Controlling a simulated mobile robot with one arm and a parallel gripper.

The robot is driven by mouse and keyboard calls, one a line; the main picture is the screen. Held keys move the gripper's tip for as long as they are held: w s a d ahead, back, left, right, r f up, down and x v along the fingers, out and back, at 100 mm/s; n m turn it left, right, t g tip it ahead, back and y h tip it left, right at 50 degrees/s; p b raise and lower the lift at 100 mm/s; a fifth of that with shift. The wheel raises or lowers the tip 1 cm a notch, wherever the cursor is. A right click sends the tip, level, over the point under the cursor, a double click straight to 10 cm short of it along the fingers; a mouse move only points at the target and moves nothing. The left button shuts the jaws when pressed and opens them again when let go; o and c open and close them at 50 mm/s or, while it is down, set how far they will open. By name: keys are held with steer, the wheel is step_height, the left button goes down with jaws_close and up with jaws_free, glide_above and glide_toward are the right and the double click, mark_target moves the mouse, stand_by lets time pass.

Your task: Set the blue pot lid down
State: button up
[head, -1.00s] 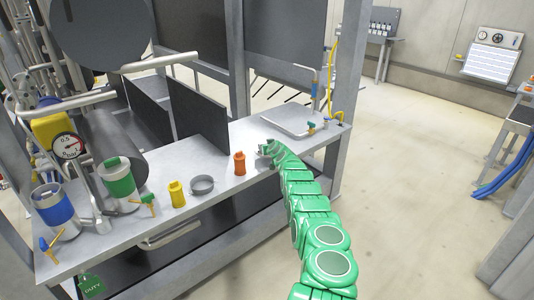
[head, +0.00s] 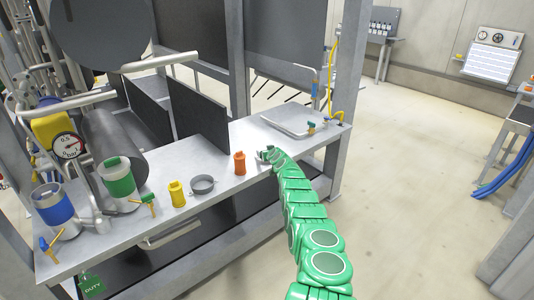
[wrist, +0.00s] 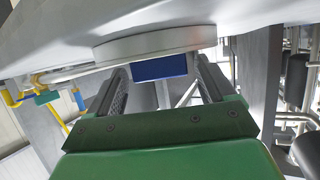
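The blue pot lid shows in the wrist view as a pale grey disc (wrist: 150,46) with a blue block-like knob (wrist: 160,68). That view is upside down, with the pale bench top above the disc. The disc looks flat against the bench top. My gripper (wrist: 162,64) has one finger on each side of the knob, with a narrow gap showing at the right finger, so it looks open. In the head view my gripper (head: 267,154) is low over the bench's right part, and I cannot make out the lid there. The blue-banded pot (head: 54,208) stands at the left.
On the bench (head: 225,188) stand a green-banded pot (head: 119,182), a yellow part (head: 177,194), a grey ring (head: 202,186) and an orange part (head: 240,163), close left of my gripper. A shallow tray (head: 276,122) lies behind. A dark upright panel (head: 198,115) rises behind the orange part.

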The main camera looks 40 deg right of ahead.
steer(key=shift+o, duration=0.3)
steer(key=shift+r, duration=0.1)
steer(key=shift+s+r, duration=0.25)
steer(key=shift+s, duration=0.05)
steer(key=shift+v, duration=5.05)
steer(key=shift+o, duration=0.4)
steer(key=shift+s+a+r, duration=0.15)
steer(key=shift+s+a, duration=0.25)
steer(key=shift+s, duration=0.1)
